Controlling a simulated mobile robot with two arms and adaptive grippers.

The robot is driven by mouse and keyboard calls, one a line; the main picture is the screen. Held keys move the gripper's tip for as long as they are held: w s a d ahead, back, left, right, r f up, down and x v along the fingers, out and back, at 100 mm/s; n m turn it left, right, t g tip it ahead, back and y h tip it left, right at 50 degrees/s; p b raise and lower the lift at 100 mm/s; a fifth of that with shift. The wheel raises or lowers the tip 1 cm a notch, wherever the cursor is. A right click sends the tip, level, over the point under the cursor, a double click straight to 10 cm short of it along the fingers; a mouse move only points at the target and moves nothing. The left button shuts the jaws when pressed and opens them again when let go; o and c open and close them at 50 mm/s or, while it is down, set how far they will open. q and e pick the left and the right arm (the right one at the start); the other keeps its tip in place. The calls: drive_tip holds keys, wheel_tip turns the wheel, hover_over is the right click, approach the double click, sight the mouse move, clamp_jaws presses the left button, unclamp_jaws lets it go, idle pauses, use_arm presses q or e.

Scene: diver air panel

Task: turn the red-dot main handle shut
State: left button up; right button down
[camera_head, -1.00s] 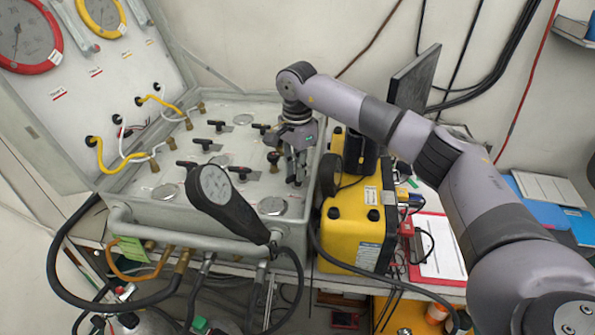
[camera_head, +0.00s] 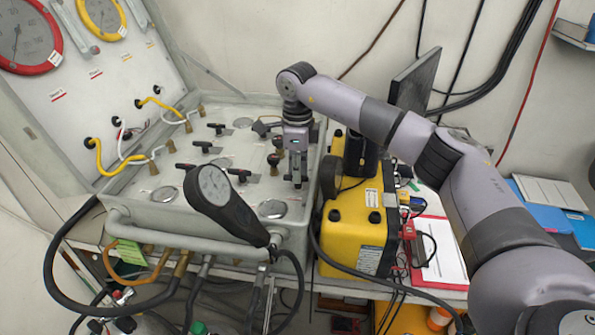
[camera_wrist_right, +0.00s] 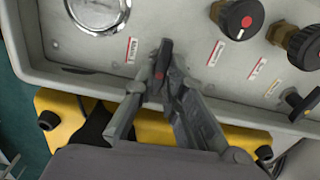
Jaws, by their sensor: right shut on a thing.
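The main handle (camera_wrist_right: 165,54) is a small black bar with a red dot, seen in the right wrist view on the grey panel. It points up the picture, away from the yellow case. My right gripper (camera_wrist_right: 157,88) has its fingers on both sides of the handle and is shut on it. In the head view my right gripper (camera_head: 296,180) points straight down at the right edge of the panel top, and its fingers hide the handle. My left gripper is not in view.
The grey panel (camera_head: 130,200) carries several black valve handles. A dark hand-held gauge (camera_head: 225,200) juts over the front. A yellow case (camera_head: 350,230) stands close at the right.

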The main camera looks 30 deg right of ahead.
drive_tip(key=shift+r+m, duration=0.1)
drive_tip(key=shift+m, duration=0.2)
drive_tip(key=c, duration=1.9)
unclamp_jaws()
wheel_tip(320, 180, up, 12)
drive_tip(key=shift+f, duration=0.1)
